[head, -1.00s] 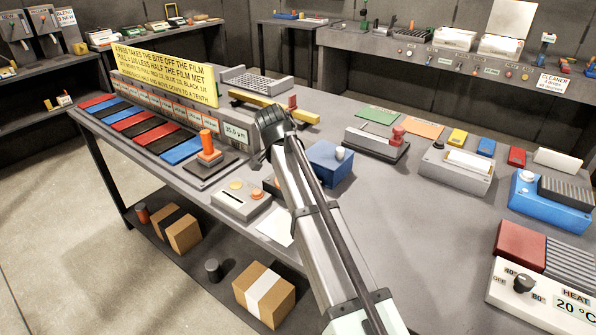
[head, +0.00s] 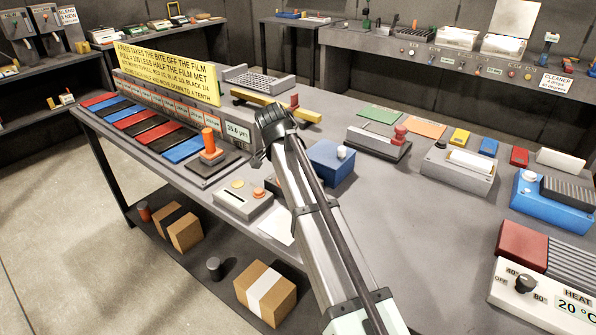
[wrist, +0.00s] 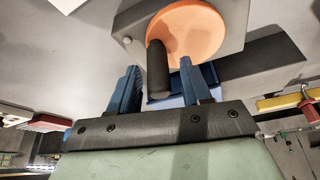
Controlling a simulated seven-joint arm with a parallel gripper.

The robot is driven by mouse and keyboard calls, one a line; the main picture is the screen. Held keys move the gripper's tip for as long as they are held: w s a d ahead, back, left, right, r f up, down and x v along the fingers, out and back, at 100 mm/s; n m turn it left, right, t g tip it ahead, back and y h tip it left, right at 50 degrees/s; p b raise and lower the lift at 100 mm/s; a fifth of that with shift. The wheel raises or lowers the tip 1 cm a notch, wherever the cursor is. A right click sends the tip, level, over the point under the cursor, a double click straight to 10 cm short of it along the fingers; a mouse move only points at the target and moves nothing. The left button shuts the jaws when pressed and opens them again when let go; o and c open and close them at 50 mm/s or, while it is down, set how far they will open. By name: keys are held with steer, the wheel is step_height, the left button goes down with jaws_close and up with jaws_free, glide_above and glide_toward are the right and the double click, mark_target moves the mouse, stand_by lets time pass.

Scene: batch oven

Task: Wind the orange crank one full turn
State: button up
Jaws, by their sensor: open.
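The crank shows in the wrist view as an orange disc (wrist: 195,32) on the face of a grey box (wrist: 232,18), with a dark upright handle (wrist: 158,72) near the disc's edge. My gripper (wrist: 160,76) is open, with one blue finger on each side of the handle. In the head view my wrist end (head: 272,125) is over the middle of the bench, and my arm hides the fingers and most of the crank.
A blue box (head: 330,165) stands just right of my arm on the grey bench. Left of it are a grey box with an orange button (head: 243,203) and an orange-handled device (head: 208,145). A yellow bar (head: 275,107) lies behind my wrist.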

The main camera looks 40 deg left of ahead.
steer(key=shift+r, duration=0.1)
steer(key=v, duration=1.3)
steer(key=shift+s+r, duration=0.25)
